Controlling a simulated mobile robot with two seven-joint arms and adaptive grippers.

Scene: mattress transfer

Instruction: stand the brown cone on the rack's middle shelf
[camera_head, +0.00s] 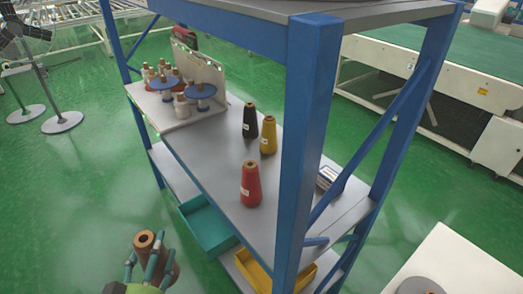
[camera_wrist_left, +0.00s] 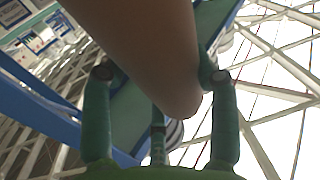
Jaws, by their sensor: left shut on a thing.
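The brown cone (camera_head: 146,240) is at the lower left of the head view, over the green floor in front of the rack. My left gripper (camera_head: 145,265) is shut on it, with green fingers around its sides. In the left wrist view the cone (camera_wrist_left: 140,40) fills the upper middle between the fingers (camera_wrist_left: 162,80). The rack's middle shelf (camera_head: 212,157) is grey, to the right of the cone and apart from it. My right gripper is not in view.
A black cone (camera_head: 250,120), a yellow cone (camera_head: 268,136) and a red cone (camera_head: 251,185) stand on the middle shelf. A white tray of spools (camera_head: 182,118) is at its far left end. A blue post (camera_head: 307,150) rises at the near corner. Teal (camera_head: 212,229) and yellow bins (camera_head: 259,275) sit below.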

